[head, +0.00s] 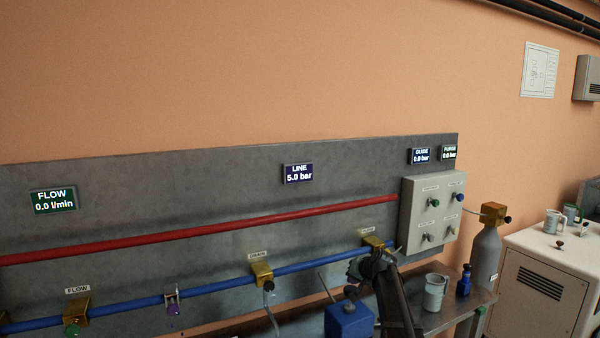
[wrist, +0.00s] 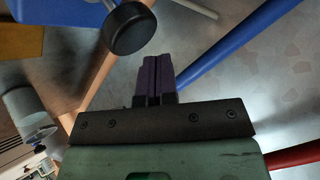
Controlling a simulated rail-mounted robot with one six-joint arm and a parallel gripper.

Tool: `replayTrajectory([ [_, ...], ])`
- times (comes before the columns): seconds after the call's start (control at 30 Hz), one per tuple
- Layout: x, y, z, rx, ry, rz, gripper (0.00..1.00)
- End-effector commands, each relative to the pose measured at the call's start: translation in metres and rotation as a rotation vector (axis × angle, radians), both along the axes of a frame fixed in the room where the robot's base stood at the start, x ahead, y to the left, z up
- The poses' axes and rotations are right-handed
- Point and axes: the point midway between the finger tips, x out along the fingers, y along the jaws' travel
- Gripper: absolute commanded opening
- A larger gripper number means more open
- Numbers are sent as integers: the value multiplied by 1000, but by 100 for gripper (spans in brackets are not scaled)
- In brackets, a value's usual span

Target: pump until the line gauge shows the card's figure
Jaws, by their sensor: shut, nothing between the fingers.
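The line gauge (head: 298,173) on the grey panel reads 5.0 bar. A white card or sheet (head: 540,70) hangs on the wall at upper right; its content is too small to read. A blue pump-like box (head: 348,322) stands at the bottom centre, with a grey rod (head: 326,287) sticking up beside it. My gripper (wrist: 153,80) is shut and empty, its purple fingers together. In the wrist view a black round knob (wrist: 130,28) is close beside the fingertips; I cannot tell whether they touch. In the head view my arm hides part of the bench beside the blue box.
The flow gauge (head: 54,200) reads 0.0 l/min and the guide gauge (head: 421,156) 0.0 bar. A red pipe (head: 200,231) and a blue pipe (head: 215,289) cross the panel. A mug (head: 435,291), blue bottle (head: 464,281) and grey cylinder (head: 486,255) stand at right.

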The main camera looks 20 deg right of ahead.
Motion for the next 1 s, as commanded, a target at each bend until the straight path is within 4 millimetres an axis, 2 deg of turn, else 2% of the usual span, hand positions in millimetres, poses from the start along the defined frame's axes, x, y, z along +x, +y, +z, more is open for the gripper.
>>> replayTrajectory([
  [0.33, 0, 0, 5, 0, 0, 0, 0],
  [0.8, 0, 0, 64, 0, 0, 0, 0],
  [1.0, 0, 0, 62, 0, 0, 0, 0],
])
